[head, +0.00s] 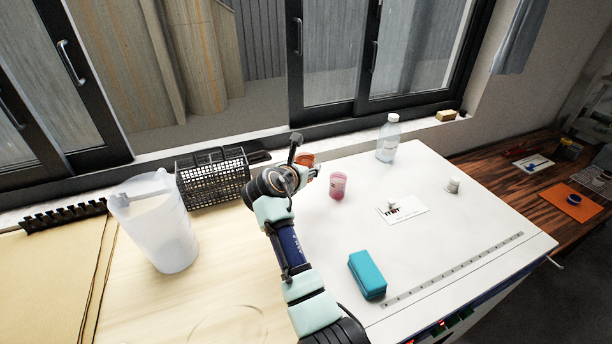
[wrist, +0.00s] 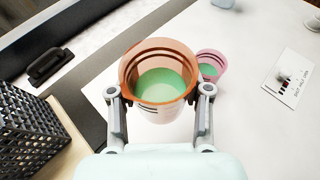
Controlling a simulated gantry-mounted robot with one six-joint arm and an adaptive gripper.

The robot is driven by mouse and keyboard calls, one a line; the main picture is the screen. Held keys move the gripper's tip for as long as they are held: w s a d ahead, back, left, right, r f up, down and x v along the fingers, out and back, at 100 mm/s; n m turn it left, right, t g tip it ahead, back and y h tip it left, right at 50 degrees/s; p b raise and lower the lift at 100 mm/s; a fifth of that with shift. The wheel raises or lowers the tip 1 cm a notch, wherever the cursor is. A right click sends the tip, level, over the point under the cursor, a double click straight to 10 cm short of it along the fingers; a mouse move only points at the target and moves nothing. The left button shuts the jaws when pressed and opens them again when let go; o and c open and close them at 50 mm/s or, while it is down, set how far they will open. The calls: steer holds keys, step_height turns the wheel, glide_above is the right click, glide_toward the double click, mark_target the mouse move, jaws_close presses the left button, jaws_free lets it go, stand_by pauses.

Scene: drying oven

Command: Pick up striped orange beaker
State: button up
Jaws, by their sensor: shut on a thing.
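The striped orange beaker (wrist: 158,75) fills the middle of the wrist view, with an orange rim band, dark lines and green contents. My gripper (wrist: 160,108) is shut on it, one finger on each side of its wall. In the head view the beaker (head: 304,160) shows as a small orange patch at my gripper (head: 308,172), mostly hidden by my arm. The beaker looks roughly upright. I cannot tell whether its base touches the surface.
A pink cup (head: 338,186) with green contents stands close to the right of the beaker. A black wire basket (head: 213,182) and white pitcher (head: 162,225) stand left. A clear bottle (head: 388,138) stands behind right. A teal case (head: 367,275) lies in front. The white top between is mostly clear.

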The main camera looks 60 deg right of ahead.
step_height(320, 180, up, 10)
steer(key=p, duration=0.2)
steer(key=shift+p, duration=0.4)
steer(key=shift+a, duration=0.1)
